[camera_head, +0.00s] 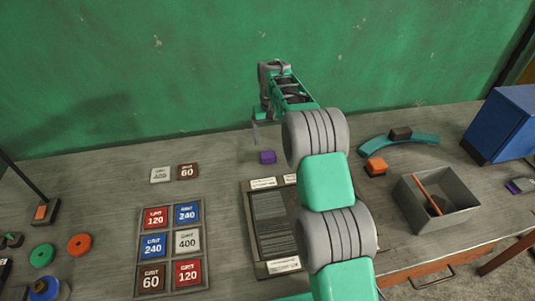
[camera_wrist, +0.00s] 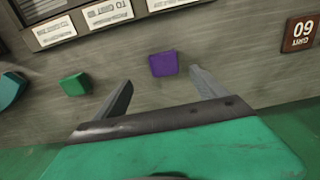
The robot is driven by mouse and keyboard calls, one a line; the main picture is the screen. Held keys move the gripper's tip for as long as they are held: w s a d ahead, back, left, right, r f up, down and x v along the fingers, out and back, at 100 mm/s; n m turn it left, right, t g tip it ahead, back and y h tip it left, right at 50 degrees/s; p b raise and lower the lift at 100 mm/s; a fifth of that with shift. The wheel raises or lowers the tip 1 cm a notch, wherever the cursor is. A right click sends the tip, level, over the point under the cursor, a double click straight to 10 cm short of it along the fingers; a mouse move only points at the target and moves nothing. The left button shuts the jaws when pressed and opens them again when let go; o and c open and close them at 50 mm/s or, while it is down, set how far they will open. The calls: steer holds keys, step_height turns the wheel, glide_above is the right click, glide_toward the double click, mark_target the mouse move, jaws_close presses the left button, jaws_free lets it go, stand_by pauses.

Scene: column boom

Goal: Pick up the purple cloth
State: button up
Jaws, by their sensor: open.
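The purple cloth (camera_head: 267,157) is a small, compact, block-like piece lying on the grey workbench (camera_head: 215,172) near the green wall. In the wrist view the purple cloth (camera_wrist: 163,64) shows between the lines of the two fingers, just beyond their tips. My gripper (camera_wrist: 160,78) is open with nothing between its fingers. In the head view my gripper (camera_head: 256,142) is above the bench, close to the cloth on its left and wall side. I cannot tell its exact height. The fingers do not appear to touch the cloth.
A green block (camera_wrist: 75,85) lies beside the cloth in the wrist view. Grit tiles (camera_head: 187,171) lie to the left, with a tile tray (camera_head: 170,295) nearer. A dark labelled board (camera_head: 252,220) lies in front. A grey bin (camera_head: 408,206) and blue box (camera_head: 500,125) stand right.

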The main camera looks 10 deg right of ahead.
mark_target(268, 154)
steer(key=f+p, duration=0.1)
steer(key=f, duration=0.2)
steer(key=f+p, duration=0.1)
steer(key=f, duration=0.2)
steer(key=f+p, duration=0.1)
steer(key=f, duration=0.1)
steer(key=shift+w+a+f, duration=0.2)
steer(key=shift+a+f, duration=0.2)
steer(key=c, duration=1.5)
steer(key=shift+r, duration=0.1)
